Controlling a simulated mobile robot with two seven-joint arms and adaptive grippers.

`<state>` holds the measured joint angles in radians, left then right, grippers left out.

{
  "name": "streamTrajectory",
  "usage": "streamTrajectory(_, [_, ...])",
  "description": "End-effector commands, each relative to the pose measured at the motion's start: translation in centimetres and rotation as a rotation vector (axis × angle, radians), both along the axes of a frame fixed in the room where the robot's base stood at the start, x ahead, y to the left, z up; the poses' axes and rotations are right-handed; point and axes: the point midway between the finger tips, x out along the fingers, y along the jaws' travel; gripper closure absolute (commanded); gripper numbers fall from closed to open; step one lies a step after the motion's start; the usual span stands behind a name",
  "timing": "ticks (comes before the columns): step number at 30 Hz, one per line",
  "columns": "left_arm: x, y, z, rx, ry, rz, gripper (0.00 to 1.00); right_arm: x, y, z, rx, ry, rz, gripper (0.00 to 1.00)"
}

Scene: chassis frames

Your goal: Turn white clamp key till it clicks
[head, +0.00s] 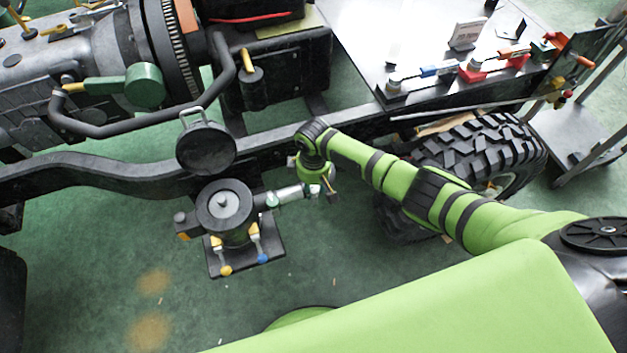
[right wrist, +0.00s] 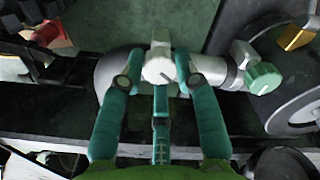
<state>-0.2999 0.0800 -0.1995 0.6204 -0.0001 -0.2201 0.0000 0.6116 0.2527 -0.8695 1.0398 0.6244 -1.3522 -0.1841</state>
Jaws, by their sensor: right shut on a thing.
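The white clamp key (right wrist: 158,69) sits between the two teal fingers of my right gripper (right wrist: 160,64) in the right wrist view. The fingers are shut on it from both sides. It stands at the end of a silver pipe (right wrist: 216,70) with a green knob (right wrist: 263,77). In the head view my right gripper (head: 320,188) is at the right end of the same silver pipe (head: 291,194), and the key is only a small pale spot there. The pipe joins a dark round housing (head: 225,208). My left gripper is not in view.
A black frame rail (head: 270,150) runs just behind the gripper. A large tyre (head: 480,160) is to the right, near my arm. A tabletop with coloured clamps (head: 430,70) is at the back. Green floor (head: 110,235) is open at the lower left.

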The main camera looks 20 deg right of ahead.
Motion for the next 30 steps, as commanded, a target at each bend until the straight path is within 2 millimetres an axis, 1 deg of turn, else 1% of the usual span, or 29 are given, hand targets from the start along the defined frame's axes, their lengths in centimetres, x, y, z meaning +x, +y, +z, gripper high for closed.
streamTrajectory(1, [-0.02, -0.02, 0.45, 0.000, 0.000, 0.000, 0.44, -0.23, 0.02, 0.07, 0.000, 0.006, -0.029, 1.00])
streamTrajectory(3, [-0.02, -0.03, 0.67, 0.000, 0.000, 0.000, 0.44, -0.20, 0.05, 0.05, 0.000, 0.006, -0.064, 1.00])
streamTrajectory(10, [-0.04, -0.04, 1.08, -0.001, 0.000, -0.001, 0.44, -0.21, -0.01, -0.08, -0.001, 0.006, -0.139, 1.00])
streamTrajectory(26, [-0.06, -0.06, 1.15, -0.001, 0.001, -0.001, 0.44, -0.21, -0.03, -0.18, -0.002, 0.005, -0.160, 1.00])
streamTrajectory(27, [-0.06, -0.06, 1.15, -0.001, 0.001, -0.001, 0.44, -0.21, -0.03, -0.18, -0.002, 0.005, -0.160, 0.60])
streamTrajectory(28, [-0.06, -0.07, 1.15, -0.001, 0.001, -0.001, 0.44, -0.21, -0.03, -0.18, -0.002, 0.005, -0.160, 0.48])
streamTrajectory(29, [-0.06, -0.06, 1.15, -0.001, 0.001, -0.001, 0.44, -0.20, -0.02, -0.18, -0.002, 0.005, -0.160, 0.44])
streamTrajectory(30, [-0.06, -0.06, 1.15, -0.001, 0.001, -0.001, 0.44, -0.19, -0.02, -0.16, -0.001, 0.004, -0.160, 0.44])
